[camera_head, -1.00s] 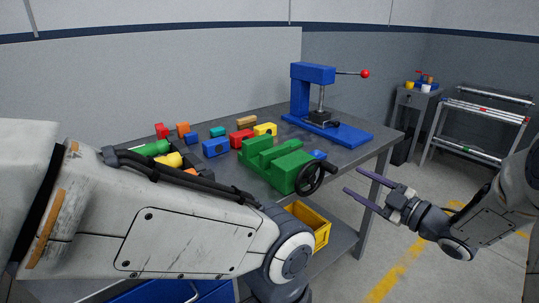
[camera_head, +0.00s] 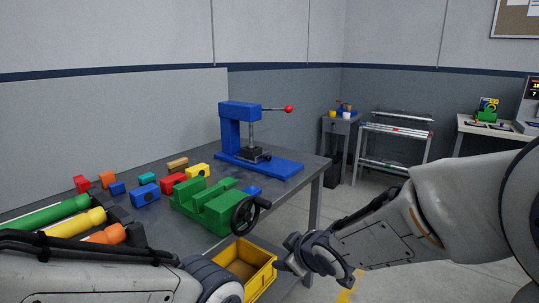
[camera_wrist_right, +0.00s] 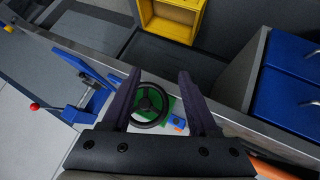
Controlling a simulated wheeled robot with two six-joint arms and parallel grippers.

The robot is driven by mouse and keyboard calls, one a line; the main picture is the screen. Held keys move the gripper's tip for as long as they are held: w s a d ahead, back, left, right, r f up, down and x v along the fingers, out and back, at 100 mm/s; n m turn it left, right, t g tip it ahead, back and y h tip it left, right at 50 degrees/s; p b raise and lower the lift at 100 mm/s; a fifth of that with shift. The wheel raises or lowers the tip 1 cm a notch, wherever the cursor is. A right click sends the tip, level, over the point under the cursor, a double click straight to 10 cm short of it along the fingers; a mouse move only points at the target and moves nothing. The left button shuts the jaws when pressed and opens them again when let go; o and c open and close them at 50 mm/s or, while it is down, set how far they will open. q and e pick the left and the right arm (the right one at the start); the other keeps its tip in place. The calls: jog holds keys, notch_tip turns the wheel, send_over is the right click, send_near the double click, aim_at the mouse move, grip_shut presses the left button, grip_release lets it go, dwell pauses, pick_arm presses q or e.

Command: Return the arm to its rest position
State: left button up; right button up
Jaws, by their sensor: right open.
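My right arm (camera_head: 385,235) comes in from the right in the head view and reaches past the front of the workbench. Its gripper (camera_head: 290,262) is beside the yellow bin, with its fingers not clear there. In the right wrist view, the gripper (camera_wrist_right: 159,74) shows two dark fingers spread apart with nothing held between them. The green vise's black handwheel (camera_wrist_right: 150,104) shows beyond the gap. My left arm (camera_head: 100,280) crosses the bottom left of the head view. Its gripper is out of view.
The workbench (camera_head: 290,192) carries a green vise (camera_head: 212,208), a blue press (camera_head: 229,135) and several coloured blocks. A yellow bin (camera_head: 262,280) sits low under the bench edge. Blue drawers (camera_wrist_right: 285,85) show in the wrist view. Open floor lies to the right.

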jog(key=s+d+f+m+g+h, duration=0.2)
jog(key=s+g, duration=0.6)
jog(key=s, duration=1.8)
notch_tip(320, 180, up, 14)
jog(key=m+p, duration=0.1)
jog(key=p, duration=1.4)
jog(key=shift+s+a+m+g+h, duration=0.25)
jog(key=shift+a+m+g+h, duration=0.05)
jog(key=shift+a, duration=0.05)
